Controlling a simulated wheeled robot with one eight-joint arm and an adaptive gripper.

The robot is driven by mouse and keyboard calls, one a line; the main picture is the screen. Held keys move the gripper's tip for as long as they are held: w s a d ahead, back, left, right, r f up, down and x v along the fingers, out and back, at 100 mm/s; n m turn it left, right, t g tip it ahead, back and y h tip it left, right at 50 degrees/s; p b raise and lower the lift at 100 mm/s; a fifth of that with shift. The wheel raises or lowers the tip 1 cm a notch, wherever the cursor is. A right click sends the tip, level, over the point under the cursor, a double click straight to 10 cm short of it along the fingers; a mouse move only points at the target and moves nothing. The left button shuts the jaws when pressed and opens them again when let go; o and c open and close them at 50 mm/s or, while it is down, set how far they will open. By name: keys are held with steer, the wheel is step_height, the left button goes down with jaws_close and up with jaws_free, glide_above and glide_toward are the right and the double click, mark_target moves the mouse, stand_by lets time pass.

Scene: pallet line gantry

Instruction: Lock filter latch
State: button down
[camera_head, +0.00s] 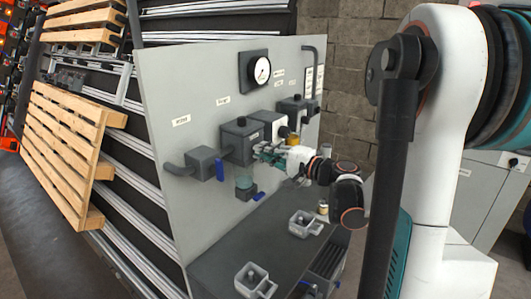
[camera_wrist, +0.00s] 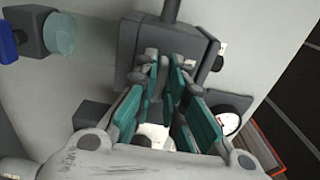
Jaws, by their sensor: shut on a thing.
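My gripper (camera_head: 266,153) is at the panel, its teal fingers up against the units mounted there. In the wrist view my gripper (camera_wrist: 163,62) has its fingers close together at a dark grey housing (camera_wrist: 205,45). It is shut on a small part at that housing, which seems to be the filter latch; the fingers hide it, so its position cannot be told. In the head view a dark grey box (camera_head: 240,138) sits just left of the fingers, with a translucent teal bowl (camera_head: 244,183) below it. The bowl also shows at the upper left of the wrist view (camera_wrist: 59,34).
A round gauge (camera_head: 262,70) is above on the grey panel (camera_head: 175,80). Blue handles (camera_head: 220,169) stick out near the bowl. Wooden pallets (camera_head: 62,140) stand left. Space in front of the panel is open.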

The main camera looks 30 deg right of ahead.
steer(key=shift+f, duration=0.1)
stand_by(0.3)
steer(key=c, duration=1.7)
jaws_free()
steer(key=shift+o, duration=0.2)
steer(key=shift+s, duration=0.1)
steer(key=v, duration=1.2)
